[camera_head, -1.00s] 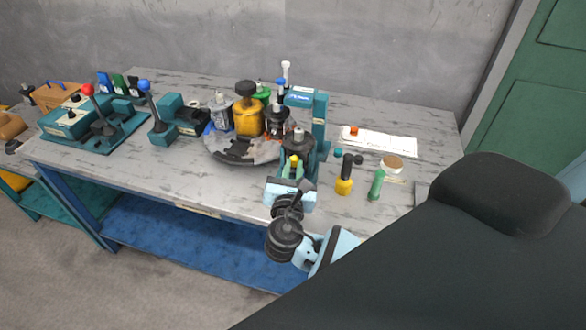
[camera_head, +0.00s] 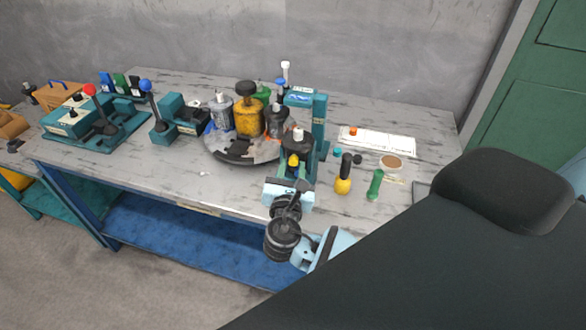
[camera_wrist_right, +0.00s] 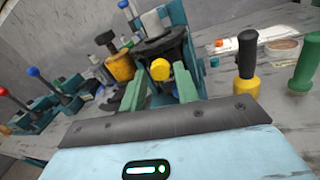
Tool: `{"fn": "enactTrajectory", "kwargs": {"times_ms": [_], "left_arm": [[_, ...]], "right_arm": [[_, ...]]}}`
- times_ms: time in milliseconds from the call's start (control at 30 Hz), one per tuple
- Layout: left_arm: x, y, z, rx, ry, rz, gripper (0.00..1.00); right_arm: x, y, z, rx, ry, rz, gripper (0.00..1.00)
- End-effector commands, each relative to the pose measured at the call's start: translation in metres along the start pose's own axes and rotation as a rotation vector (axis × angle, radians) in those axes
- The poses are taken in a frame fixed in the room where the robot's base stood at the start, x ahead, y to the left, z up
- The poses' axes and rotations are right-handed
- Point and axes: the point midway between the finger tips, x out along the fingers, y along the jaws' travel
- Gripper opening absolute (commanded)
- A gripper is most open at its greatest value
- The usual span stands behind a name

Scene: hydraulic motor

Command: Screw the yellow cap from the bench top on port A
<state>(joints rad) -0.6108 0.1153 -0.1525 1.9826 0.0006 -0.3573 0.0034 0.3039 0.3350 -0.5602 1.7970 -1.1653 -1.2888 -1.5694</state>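A yellow cap (camera_wrist_right: 159,70) sits at the front of a dark hydraulic motor (camera_wrist_right: 165,48), which stands in a teal fixture; I cannot tell how far it is screwed in. The cap also shows small in the head view (camera_head: 293,160), below the motor's top (camera_head: 298,137). My right gripper (camera_head: 291,168) points at the motor from the front of the bench. In the right wrist view its two green fingers (camera_wrist_right: 160,80) stand apart on either side of the cap, with a visible gap to it. My left gripper is out of view.
A teal post (camera_head: 319,125) rises right beside the motor. A round turntable (camera_head: 235,150) with several motors is to the left. A yellow-black tool (camera_head: 343,182) and a green-handled tool (camera_head: 375,185) stand at the right. The bench's front left is mostly clear.

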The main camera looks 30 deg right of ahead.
Motion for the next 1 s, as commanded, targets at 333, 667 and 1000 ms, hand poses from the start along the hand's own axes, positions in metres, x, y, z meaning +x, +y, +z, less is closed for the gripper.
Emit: {"fn": "enactTrajectory", "kwargs": {"times_ms": [333,667,1000], "left_arm": [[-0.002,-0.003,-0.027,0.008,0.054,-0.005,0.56],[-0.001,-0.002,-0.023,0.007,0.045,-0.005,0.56],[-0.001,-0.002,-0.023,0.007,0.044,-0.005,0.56]], "right_arm": [[0.0,0.001,0.002,-0.23,-0.003,0.002,0.31],[0.0,0.0,-0.001,-0.621,0.001,0.003,0.31],[0.0,0.0,-0.001,-0.9,0.0,0.003,0.31]]}}
